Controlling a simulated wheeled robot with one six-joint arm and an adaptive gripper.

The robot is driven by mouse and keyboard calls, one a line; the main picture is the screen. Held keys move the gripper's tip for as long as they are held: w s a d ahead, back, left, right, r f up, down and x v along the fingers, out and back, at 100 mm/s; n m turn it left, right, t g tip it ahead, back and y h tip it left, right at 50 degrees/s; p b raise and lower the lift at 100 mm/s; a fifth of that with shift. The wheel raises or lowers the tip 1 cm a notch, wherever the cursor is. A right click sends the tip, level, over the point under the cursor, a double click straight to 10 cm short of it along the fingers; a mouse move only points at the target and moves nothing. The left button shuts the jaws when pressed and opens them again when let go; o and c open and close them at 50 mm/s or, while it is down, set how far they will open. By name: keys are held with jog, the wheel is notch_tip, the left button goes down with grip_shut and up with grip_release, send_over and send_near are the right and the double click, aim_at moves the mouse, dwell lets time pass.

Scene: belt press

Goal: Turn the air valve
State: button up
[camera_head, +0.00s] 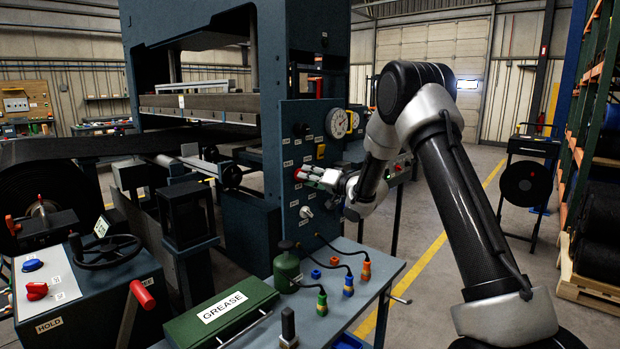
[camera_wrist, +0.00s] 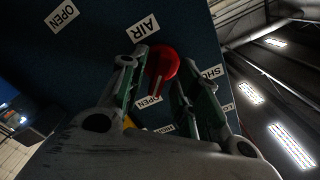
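My gripper (camera_wrist: 157,78) is at the valve, with one green-padded finger on each side of the handle. A gap shows between the handle and the left finger, so the fingers look open around it. Contact at the right finger is unclear. In the head view my gripper (camera_head: 312,176) reaches the panel's front, largely hiding the valve.
The press panel (camera_head: 285,150) also carries a dial gauge (camera_head: 339,123), a black knob (camera_head: 301,129) and a lower grey switch (camera_head: 306,212). Below stands a bench (camera_head: 375,270) with a green grease box (camera_head: 222,313), a green bottle (camera_head: 287,268) and hose fittings (camera_head: 348,286).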

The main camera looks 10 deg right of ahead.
grip_shut()
jog(key=shift+n, duration=0.3)
jog(key=shift+s+a+n, duration=0.1)
jog(key=shift+n, duration=4.2)
jog(key=shift+s+a+n, duration=0.1)
jog(key=shift+n, duration=4.2)
jog(key=shift+f, duration=0.1)
jog(key=shift+o, duration=1.2)
grip_release()
